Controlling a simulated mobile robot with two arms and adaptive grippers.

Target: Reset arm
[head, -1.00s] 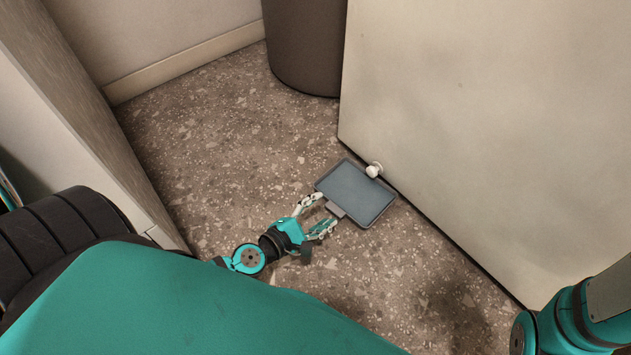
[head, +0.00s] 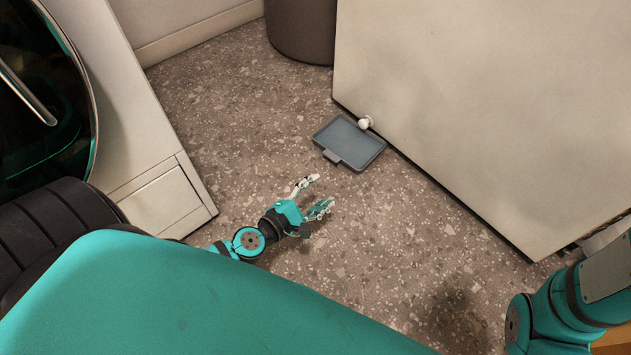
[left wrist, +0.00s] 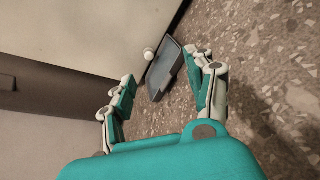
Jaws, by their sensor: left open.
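My left gripper (head: 318,192) is open and empty, low over the speckled floor in the head view. Its two fingers also show apart in the left wrist view (left wrist: 168,88). A grey-blue flat tray (head: 350,142) with a small tab lies ahead of the fingertips, apart from them, beside a white knob. The tray shows between and beyond the fingers in the left wrist view (left wrist: 164,70). My right arm shows at the lower right of the head view, but its gripper is out of view.
A large pale cabinet (head: 480,110) with a white knob (head: 365,122) stands at the right. A brown bin (head: 301,30) is at the back. A white washer (head: 160,190) with a dark round door stands at the left.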

